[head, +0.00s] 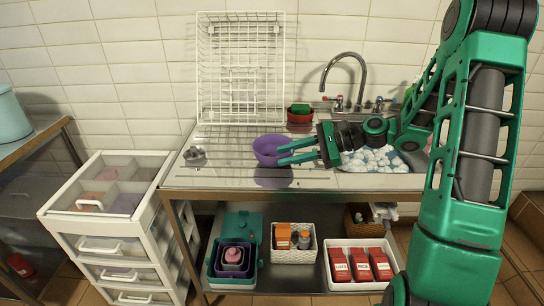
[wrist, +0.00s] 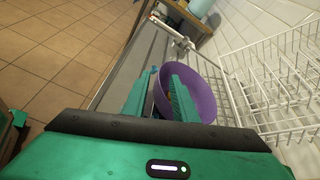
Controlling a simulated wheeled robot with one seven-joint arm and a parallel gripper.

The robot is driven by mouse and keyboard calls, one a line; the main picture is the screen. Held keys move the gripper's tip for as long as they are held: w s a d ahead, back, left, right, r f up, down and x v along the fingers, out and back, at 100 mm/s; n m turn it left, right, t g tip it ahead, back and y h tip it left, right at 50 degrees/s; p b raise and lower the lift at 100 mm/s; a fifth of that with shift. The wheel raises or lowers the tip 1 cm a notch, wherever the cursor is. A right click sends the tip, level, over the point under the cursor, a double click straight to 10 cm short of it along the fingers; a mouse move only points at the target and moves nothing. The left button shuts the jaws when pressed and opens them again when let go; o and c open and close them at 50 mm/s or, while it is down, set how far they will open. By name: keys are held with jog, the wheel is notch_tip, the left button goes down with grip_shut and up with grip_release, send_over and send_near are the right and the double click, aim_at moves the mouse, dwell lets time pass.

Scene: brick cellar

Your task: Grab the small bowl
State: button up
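A purple bowl (head: 264,152) stands on the metal drainboard left of the sink; it also shows in the wrist view (wrist: 206,90). My gripper (head: 283,154) reaches it from the right, with its two green fingers apart. In the wrist view the gripper (wrist: 163,85) has its right finger over or inside the bowl's opening and its left finger outside the near wall. I cannot tell whether either finger touches the bowl. A red bowl (head: 300,118) and a green container (head: 300,108) sit farther back, near the wall.
A white wire rack (head: 241,70) stands upright behind the drainboard. A metal strainer (head: 195,154) lies at the left. The tap (head: 345,68) and a sink full of white foam (head: 373,160) are at the right. A white drawer unit (head: 108,235) stands left of the counter.

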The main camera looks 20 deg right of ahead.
aim_at(266, 159)
jog(key=shift+x, duration=1.6)
grip_shut()
jog(key=shift+r, duration=0.2)
